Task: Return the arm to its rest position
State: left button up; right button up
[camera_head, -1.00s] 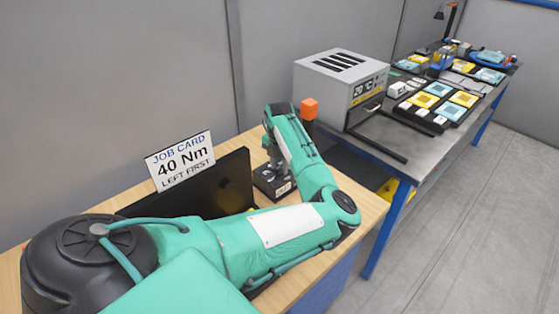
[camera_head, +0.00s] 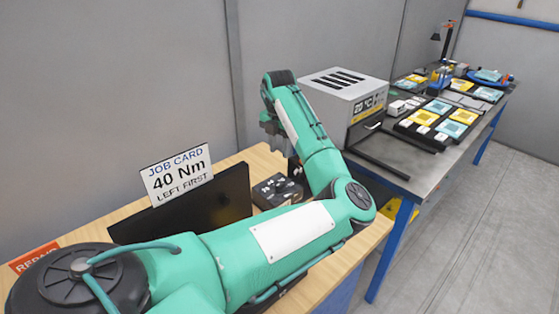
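My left arm (camera_head: 300,230), green with a white panel, comes in from the lower left and bends up at the elbow over the wooden bench (camera_head: 95,228). My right gripper is not in view.
A black panel with a job card (camera_head: 177,170) stands close behind my upper arm. A grey oven-like box (camera_head: 352,92) stands on the metal table (camera_head: 425,172) to the right. Trays with yellow and teal pieces (camera_head: 440,120) lie beyond it. The floor at right is clear.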

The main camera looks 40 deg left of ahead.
pick_arm(q)
jog(key=shift+r, duration=0.2)
jog(key=shift+r, duration=0.1)
dwell(0.4)
